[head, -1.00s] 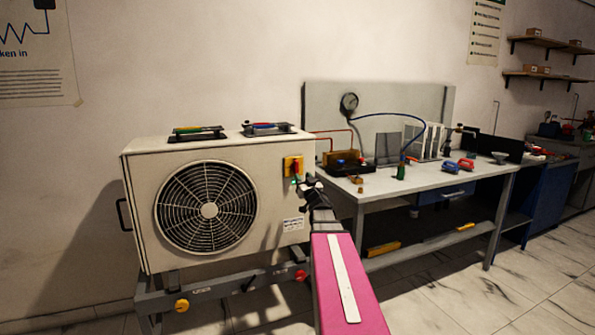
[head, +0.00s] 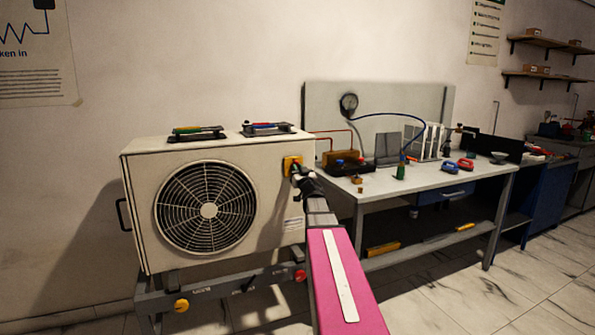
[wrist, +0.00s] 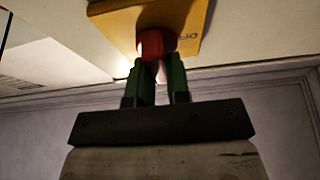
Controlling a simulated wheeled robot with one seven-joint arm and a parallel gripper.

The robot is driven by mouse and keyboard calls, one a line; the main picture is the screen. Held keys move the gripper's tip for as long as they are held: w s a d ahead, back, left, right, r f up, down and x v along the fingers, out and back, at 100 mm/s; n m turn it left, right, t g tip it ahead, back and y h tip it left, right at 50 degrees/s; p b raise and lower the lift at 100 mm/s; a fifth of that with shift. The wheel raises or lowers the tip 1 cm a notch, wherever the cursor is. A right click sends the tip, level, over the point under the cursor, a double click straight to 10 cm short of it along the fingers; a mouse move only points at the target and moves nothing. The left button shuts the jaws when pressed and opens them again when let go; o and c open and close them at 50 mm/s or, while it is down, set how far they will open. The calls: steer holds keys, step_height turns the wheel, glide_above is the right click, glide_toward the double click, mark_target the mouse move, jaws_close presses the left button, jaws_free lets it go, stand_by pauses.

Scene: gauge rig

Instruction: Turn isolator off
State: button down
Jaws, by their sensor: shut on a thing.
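The isolator is a yellow plate (head: 289,161) on the front of the white outdoor unit, near its right edge. In the wrist view the yellow plate (wrist: 188,14) is at the top, with the red knob (wrist: 152,43) standing out from it. My gripper (wrist: 155,66) is shut on the red knob, its two green fingers close on either side of it. In the head view my gripper (head: 297,174) reaches the isolator from the lower right and hides most of the knob. The knob's exact angle cannot be told.
The white unit (head: 140,200) with a large fan grille stands on a grey frame. Gauge manifolds (head: 197,133) lie on top. A workbench (head: 440,182) with a gauge (head: 348,103), a blue hose and small tools stands close on the right. The floor in front is clear.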

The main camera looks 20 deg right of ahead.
steer(key=shift+n, duration=0.4)
steer(key=shift+a+f+n+g+y, duration=0.1)
steer(key=shift+n+g+y, duration=0.95)
steer(key=shift+n, duration=2.55)
steer(key=shift+d+r+n+g+y, duration=0.1)
steer(key=shift+n+g+y, duration=0.95)
steer(key=shift+n, duration=2.55)
steer(key=shift+a+f+n+g+y, duration=0.1)
steer(key=shift+n+g+y, duration=0.95)
steer(key=shift+n, duration=2.55)
steer(key=shift+y, duration=0.25)
steer(key=c, duration=1.1)
jaws_free()
steer(key=shift+s, duration=0.1)
steer(key=v, duration=1)
steer(key=shift+s+f, duration=0.1)
steer(key=shift+s, duration=0.25)
